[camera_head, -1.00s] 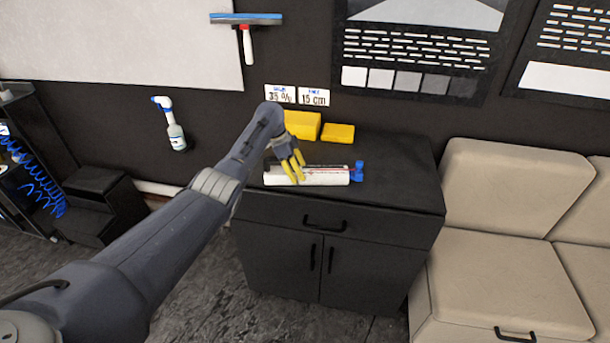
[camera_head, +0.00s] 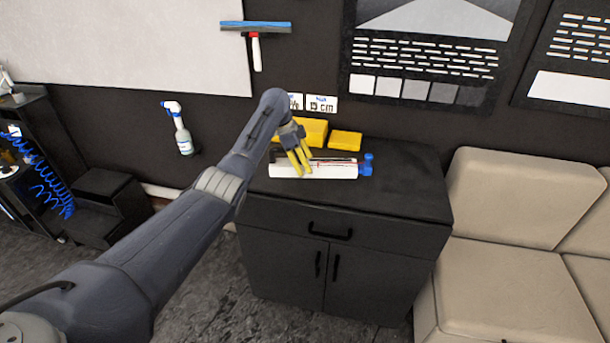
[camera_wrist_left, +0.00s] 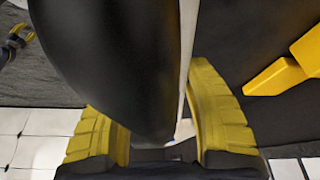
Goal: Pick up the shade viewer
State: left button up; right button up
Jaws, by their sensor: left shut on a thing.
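The shade viewer appears to be the white cylinder (camera_head: 335,171) with a dark strip along its top, red marks and a blue end (camera_head: 367,164). It lies sideways in the head view, a little above the cabinet top. My left gripper (camera_head: 301,170) has yellow fingers across its left part and is shut on it. In the left wrist view, the yellow fingers (camera_wrist_left: 160,145) stand on both sides of a large dark rounded body with a pale right edge, which fills the middle and hides much behind it.
The black cabinet (camera_head: 390,190) has free room at its right. Two yellow blocks (camera_head: 345,140) stand behind the cylinder by the wall. A beige sofa (camera_head: 510,200) is at right. A spray bottle (camera_head: 180,130) and a squeegee (camera_head: 256,40) hang on the wall.

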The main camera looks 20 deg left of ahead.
pick_arm(q)
notch_tip(320, 180, up, 14)
jog(key=shift+f, duration=0.15)
dwell(0.3)
jog(key=shift+f, duration=0.1)
